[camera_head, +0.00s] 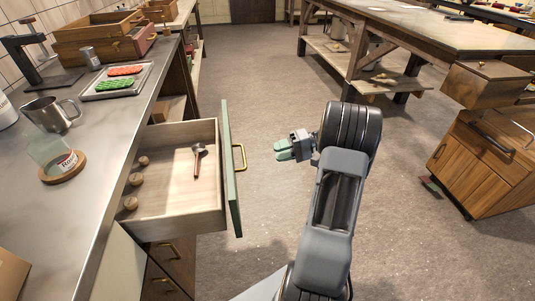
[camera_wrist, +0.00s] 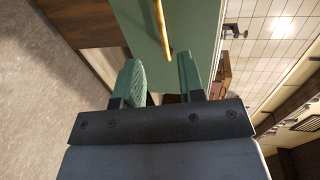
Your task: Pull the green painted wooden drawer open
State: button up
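The drawer (camera_head: 171,205) with a green painted front (camera_head: 229,165) stands pulled well out of the counter at the left. A brass handle (camera_head: 243,157) is on its front. My gripper (camera_head: 280,150) has green fingers and is to the right of the handle, apart from it. In the wrist view my gripper (camera_wrist: 162,78) is open with nothing between its fingers. The green front (camera_wrist: 195,25) and part of the handle (camera_wrist: 160,25) show ahead of the fingertips. Inside the drawer are a tool with a wooden handle (camera_head: 197,164) and several round wooden pieces (camera_head: 136,179).
The metal counter top (camera_head: 95,175) holds a metal pitcher (camera_head: 52,115), a tray (camera_head: 125,90) of red and green pieces, and a glass jar (camera_head: 56,158). A wooden workbench (camera_head: 440,35) and a wooden cabinet (camera_head: 467,180) stand at the right. Open floor lies between.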

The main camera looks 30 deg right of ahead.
jog(key=shift+v, duration=0.75)
jog(key=s+a+f+m+g+h, duration=0.1)
jog(key=s+f+m+g+h, duration=0.15)
jog(key=f+m, duration=0.2)
jog(key=s+a+r+g+h+p, duration=0.2)
jog(key=s+a+r+h+p, duration=0.1)
jog(key=s+a+h+p, duration=0.15)
jog(key=s+a+r+n+t+h+p, duration=0.1)
jog(key=s+a+r+n+h+p, duration=0.1)
jog(key=r, duration=0.7)
jog(key=s+a+r+n+h+p, duration=0.2)
jog(key=a+r+n+h+p, duration=0.1)
jog(key=a+r+p, duration=0.4)
jog(key=s+a+r+n+t+h+p, duration=0.1)
jog(key=s+a+r+n+h+p, duration=0.1)
jog(key=a+r+p, duration=0.3)
notch_tip(320, 180, up, 6)
jog(key=n+p, duration=0.1)
jog(key=p, duration=0.2)
jog(key=shift+a+n+t+h, duration=0.2)
jog(key=shift+n+t+h, duration=0.1)
jog(key=shift+n+t, duration=0.05)
jog(key=shift+s, duration=0.1)
